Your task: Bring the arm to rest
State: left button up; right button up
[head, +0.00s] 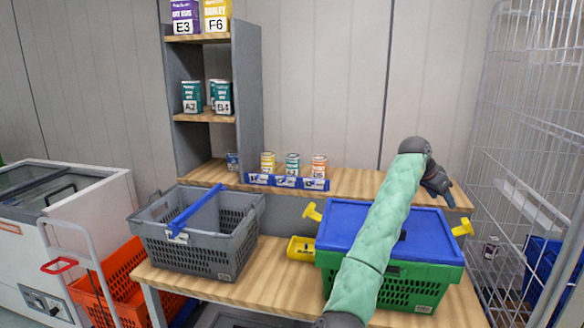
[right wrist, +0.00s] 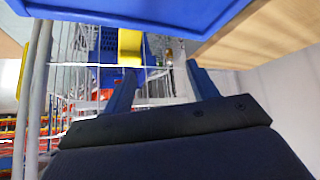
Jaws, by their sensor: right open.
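My right arm, in a mint-green sleeve, rises across the head view in front of the green tote. Its dark right gripper (head: 449,203) is past the blue lid, near the right end of the wooden shelf. In the right wrist view the two blue fingers of this gripper (right wrist: 160,90) stand wide apart with nothing between them. The green tote (head: 400,289) with its blue lid (head: 425,234) and yellow handles sits on the table, partly hidden by my arm. My left gripper is in neither view.
A grey basket (head: 205,249) with a blue handle stands on the wooden table (head: 262,284). Several cans stand on the back shelf (head: 365,183). A wire cage (head: 530,130) is close on the right. An orange tote (head: 122,270) and a white freezer (head: 118,192) are at left.

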jog(key=s+a+r+n+t+y, duration=0.2)
jog(key=s+a+r+n+t, duration=0.1)
jog(key=a+r+n+t, duration=0.45)
jog(key=s+a+f+n+t+y+p, duration=0.15)
jog(key=s+a+f+n+y, duration=0.45)
jog(key=s+a+f, duration=0.75)
pick_arm(q)
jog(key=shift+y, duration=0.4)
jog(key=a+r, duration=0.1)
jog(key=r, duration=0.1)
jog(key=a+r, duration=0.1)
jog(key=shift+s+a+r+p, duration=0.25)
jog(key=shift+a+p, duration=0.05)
jog(key=shift+p, duration=0.1)
pick_arm(e)
jog(key=s+a+f+n+g, duration=0.1)
jog(key=s+a+f+g, duration=0.2)
jog(key=s+f, duration=0.8)
jog(key=s+a+f+n+g+y, duration=0.1)
jog(key=s+a+f+g, duration=0.1)
jog(key=s+f, duration=1)
jog(key=s+a+f+n+g, duration=0.1)
jog(key=s+a+f+g, duration=0.2)
jog(key=s+f, duration=0.9)
jog(key=s+a, duration=0.1)
jog(key=s, duration=0.5)
jog(key=shift+s+a+g, duration=0.3)
jog(key=shift+s+a, duration=0.05)
jog(key=shift+s, duration=0.05)
